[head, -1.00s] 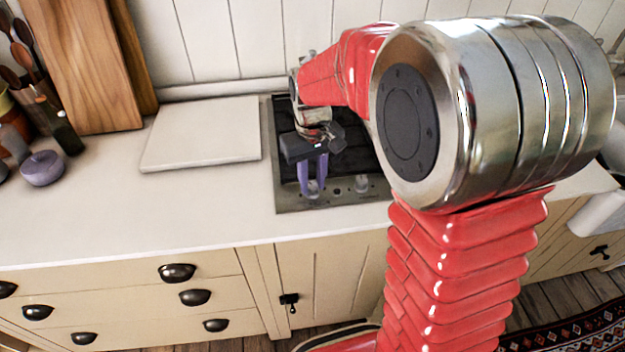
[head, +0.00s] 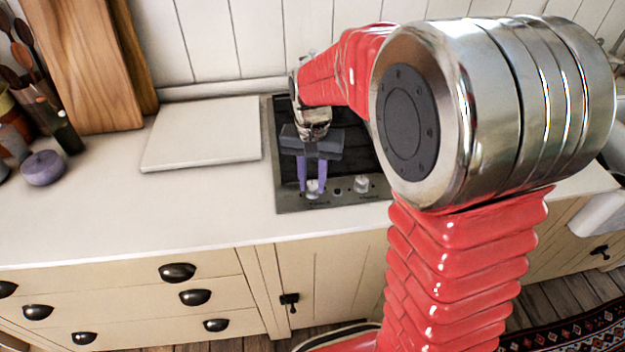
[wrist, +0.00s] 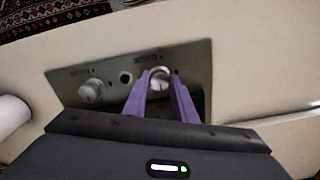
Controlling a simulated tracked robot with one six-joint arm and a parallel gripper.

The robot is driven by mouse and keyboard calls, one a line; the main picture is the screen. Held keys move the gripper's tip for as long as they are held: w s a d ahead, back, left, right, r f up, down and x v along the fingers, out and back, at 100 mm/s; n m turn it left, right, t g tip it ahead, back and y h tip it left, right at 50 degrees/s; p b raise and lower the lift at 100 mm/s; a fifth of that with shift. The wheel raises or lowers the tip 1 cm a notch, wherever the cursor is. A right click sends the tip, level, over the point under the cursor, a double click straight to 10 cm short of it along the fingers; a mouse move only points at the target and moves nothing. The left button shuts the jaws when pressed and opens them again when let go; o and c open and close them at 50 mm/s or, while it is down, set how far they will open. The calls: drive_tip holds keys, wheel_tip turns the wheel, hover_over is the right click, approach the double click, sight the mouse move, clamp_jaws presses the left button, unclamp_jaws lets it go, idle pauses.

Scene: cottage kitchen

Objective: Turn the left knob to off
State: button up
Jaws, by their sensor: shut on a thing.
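The left knob (head: 313,187) is a small pale metal knob on the front strip of the cooktop (head: 289,202). My gripper (head: 312,189) reaches down over it, with one purple finger on each side, shut on the knob. In the wrist view, the same knob (wrist: 160,74) shows between the two fingertips (wrist: 161,78). The fingers hide part of it, and I cannot read its pointer or the panel marks. The right knob (head: 362,184) stands free on the same strip and also shows in the wrist view (wrist: 92,90).
A pale board (head: 203,134) lies left of the cooktop. A purple lidded pot (head: 43,168), a dark bottle (head: 66,135) and wooden boards (head: 85,65) stand at the far left. The front counter (head: 150,215) is clear.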

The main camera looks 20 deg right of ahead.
sight(313, 185)
drive_tip(key=shift+w+r, duration=0.1)
drive_tip(key=o, duration=0.8)
drive_tip(key=shift+c, duration=0.2)
wheel_tip(313, 185, up, 14)
drive_tip(key=shift+f, duration=0.2)
idle(0.4)
